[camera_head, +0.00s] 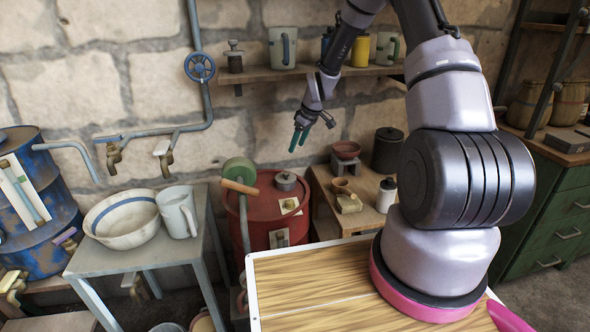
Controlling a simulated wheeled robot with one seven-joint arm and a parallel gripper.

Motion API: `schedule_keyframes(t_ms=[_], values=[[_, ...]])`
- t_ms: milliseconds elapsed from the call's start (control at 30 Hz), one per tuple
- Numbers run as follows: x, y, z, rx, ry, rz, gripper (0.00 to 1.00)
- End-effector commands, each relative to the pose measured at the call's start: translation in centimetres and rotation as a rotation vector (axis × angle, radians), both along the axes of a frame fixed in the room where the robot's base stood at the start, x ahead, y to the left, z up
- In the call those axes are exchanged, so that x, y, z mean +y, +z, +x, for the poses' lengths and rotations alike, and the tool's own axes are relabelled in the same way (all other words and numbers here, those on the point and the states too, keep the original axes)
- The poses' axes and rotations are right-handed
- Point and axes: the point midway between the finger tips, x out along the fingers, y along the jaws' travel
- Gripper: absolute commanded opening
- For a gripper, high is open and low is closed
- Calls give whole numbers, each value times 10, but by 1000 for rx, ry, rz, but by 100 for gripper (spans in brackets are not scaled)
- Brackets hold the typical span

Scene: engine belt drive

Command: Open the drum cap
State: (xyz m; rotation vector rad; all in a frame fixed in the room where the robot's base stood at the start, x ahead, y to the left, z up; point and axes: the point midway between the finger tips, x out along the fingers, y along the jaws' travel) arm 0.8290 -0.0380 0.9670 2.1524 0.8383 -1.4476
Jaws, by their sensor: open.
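A red drum (265,208) stands against the stone wall, left of my arm. A small dark grey cap (286,181) sits on the drum's top, toward its right side. My gripper (298,141) hangs above and slightly right of the cap, with its green fingers pointing down. The fingers are apart and hold nothing. I see clear space between the fingertips and the cap.
A green roller with a wooden handle (240,172) stands at the drum's left. A grey table (100,262) holds a bowl (122,218) and a jug (177,212). A low wooden stand (365,216) is right of the drum. A shelf (265,74) runs above.

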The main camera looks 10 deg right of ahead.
Motion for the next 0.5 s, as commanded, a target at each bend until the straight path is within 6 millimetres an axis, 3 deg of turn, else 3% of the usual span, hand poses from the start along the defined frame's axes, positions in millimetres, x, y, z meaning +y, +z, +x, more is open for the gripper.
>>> schedule_keyframes(t_ms=[67, 267, 500], values=[[2, -18, 3, 1, 21, 8, 62], [7, -36, 8, -3, 41, 13, 62], [18, -75, 18, -1, 41, 12, 62]])
